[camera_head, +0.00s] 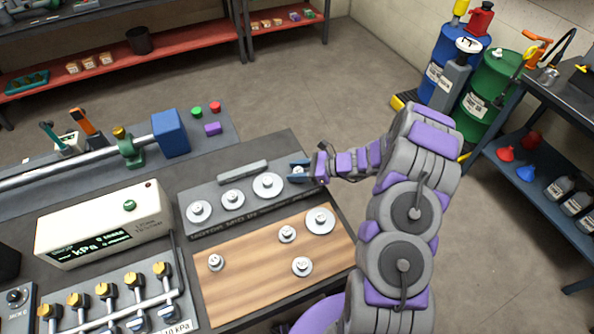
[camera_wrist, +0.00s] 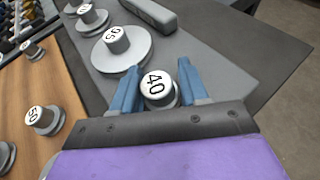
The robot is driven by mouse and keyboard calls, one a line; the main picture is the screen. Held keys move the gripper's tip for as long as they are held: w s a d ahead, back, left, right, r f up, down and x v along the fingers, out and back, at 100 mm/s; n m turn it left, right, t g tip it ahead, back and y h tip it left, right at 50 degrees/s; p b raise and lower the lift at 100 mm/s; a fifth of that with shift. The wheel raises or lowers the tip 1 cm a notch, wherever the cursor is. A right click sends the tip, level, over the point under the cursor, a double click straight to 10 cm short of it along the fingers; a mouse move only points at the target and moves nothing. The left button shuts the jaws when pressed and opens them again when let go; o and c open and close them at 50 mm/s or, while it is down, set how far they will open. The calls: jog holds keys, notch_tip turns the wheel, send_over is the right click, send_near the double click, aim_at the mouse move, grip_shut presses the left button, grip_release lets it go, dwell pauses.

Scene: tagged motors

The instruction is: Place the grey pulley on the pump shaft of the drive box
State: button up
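No part is clearly marked as pulley or pump shaft. The grey block (camera_head: 265,206), with blurred lettering on its front, carries a row of round silver discs with numbered hubs.
The wooden board (camera_head: 245,265) in front holds several loose discs, one marked 50 (camera_wrist: 42,118). A grey bar (camera_head: 242,172) lies behind the disc row. A kPa meter (camera_head: 100,225) and brass-topped valves (camera_head: 105,290) stand left. Dark bench surface right of the block is bare.

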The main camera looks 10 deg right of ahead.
jog(key=o, duration=0.4)
jog(key=shift+d, duration=0.1)
